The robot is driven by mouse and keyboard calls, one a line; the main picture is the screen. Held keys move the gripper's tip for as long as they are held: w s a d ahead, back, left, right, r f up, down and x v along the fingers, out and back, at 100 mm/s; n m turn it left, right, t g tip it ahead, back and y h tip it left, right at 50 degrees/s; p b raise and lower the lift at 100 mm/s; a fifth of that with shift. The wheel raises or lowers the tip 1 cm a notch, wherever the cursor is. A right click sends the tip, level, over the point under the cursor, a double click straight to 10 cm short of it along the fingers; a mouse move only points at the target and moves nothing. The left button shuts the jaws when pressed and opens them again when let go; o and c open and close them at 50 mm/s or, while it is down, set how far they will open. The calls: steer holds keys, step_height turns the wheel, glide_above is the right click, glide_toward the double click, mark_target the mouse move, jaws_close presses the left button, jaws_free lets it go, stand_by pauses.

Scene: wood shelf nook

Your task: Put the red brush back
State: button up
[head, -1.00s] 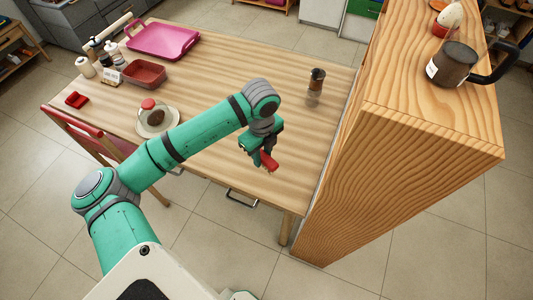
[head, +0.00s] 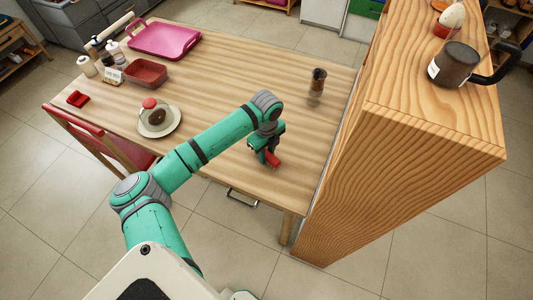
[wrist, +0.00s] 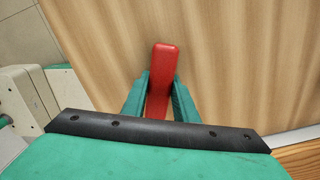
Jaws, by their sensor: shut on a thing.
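The red brush (head: 272,159) is held in my gripper (head: 265,155) above the near right part of the wooden table. In the wrist view the brush (wrist: 162,80) shows as a long red block between the two green fingers of my gripper (wrist: 160,98), which are shut on it. Its bristles cannot be made out. A small red object (head: 78,99) lies on the table's left end, by the red chair; I cannot tell whether it is a holder.
A pink tray (head: 165,41), a red-brown bin (head: 145,73) and bottles are at the back left. A pepper mill (head: 317,83) stands near the tall wooden shelf (head: 400,150). The table's middle is clear.

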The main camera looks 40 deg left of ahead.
mark_target(267, 153)
steer(key=shift+f, duration=0.15)
steer(key=o, duration=1.1)
step_height(267, 153, up, 12)
stand_by(0.3)
